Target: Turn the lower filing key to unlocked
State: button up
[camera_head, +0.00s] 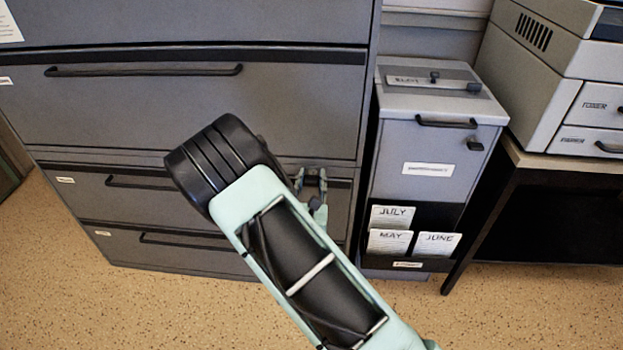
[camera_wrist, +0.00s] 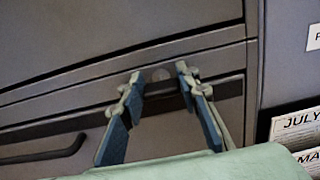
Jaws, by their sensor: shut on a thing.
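The grey filing cabinet (camera_head: 150,110) fills the left of the head view, with wide drawers and dark bar handles. My gripper (camera_head: 311,178) is at the right side of its lower drawers, close to the front face.
A drawer handle (camera_wrist: 42,150) lies left of the fingers in the wrist view. A narrow grey cabinet (camera_head: 428,150) with month cards stands to the right. A printer (camera_head: 550,70) sits on a dark-legged table beyond it. Speckled floor (camera_head: 130,300) is clear in front.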

jog(key=shift+p, duration=0.3)
jog(key=n+p, duration=0.3)
jog(key=shift+a+r+n+p, duration=0.1)
jog(key=shift+r+n+p, duration=0.1)
jog(key=shift+n+p, duration=0.2)
jog(key=n+p, duration=0.4)
jog(key=n, duration=0.1)
jog(key=shift+a+f+p, duration=0.1)
jog(key=shift+f+p, duration=0.05)
jog(key=shift+p, duration=0.15)
jog(key=n+p, duration=0.2)
jog(key=n, duration=0.3)
jog(key=shift+s+f+p, duration=0.1)
jog(key=shift+f+p, duration=0.05)
jog(key=shift+p, duration=0.25)
jog(key=n+p, duration=0.1)
jog(key=n, duration=0.3)
jog(key=shift+f, duration=0.2)
jog(key=shift+p, duration=0.3)
jog(key=o, duration=1.2)
